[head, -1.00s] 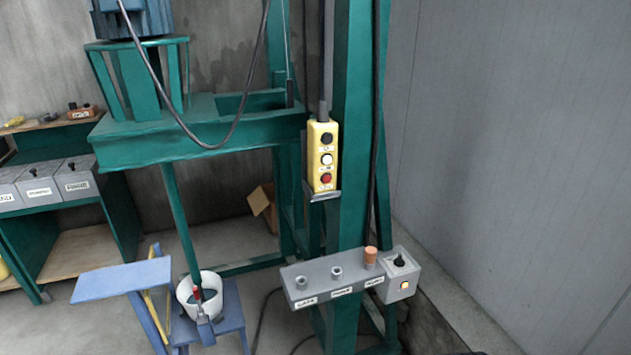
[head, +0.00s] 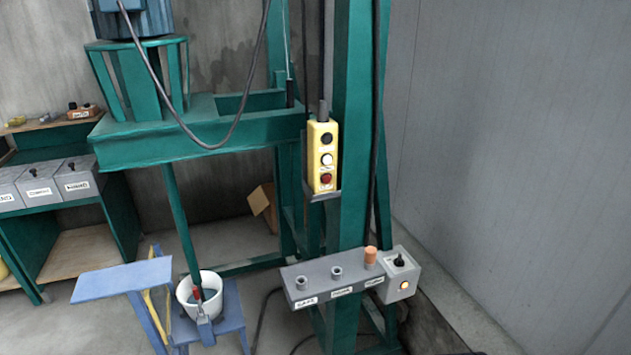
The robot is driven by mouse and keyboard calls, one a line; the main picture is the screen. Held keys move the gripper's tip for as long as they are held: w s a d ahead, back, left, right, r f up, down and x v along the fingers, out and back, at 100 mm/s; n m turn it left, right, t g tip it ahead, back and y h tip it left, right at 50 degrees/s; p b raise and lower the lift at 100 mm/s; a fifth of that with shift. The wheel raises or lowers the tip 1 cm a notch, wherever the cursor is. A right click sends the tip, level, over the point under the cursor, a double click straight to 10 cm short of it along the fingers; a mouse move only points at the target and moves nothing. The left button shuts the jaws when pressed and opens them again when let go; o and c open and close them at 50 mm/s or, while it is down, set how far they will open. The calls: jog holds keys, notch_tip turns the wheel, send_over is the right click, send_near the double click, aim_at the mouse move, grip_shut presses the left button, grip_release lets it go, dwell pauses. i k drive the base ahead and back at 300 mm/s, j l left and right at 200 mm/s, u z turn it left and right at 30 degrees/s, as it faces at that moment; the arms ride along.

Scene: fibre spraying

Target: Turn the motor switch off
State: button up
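A grey switch box (head: 400,276) sits at the right end of a grey panel on the green machine frame. A black toggle switch (head: 399,260) stands on its top, and a lamp (head: 404,286) on its front glows orange. I cannot read a motor label on it. A yellow pendant (head: 323,157) with black, white and red buttons rests on a small bracket of the green column above. Which of these is the motor switch, I cannot tell for sure. My gripper is not in view.
The grey panel (head: 318,293) has two empty-looking round sockets and one with an orange plug (head: 370,256). A white bucket (head: 185,296) stands on a blue stool at lower left. Grey boxes (head: 77,181) with levers stand at far left. A grey wall (head: 530,150) fills the right.

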aim_at(398, 262)
jog(key=i+l+u, duration=0.1)
jog(key=i+l, duration=0.25)
jog(key=i, duration=0.2)
jog(key=i+l, duration=0.35)
jog(key=i, duration=0.2)
jog(key=u, duration=0.05)
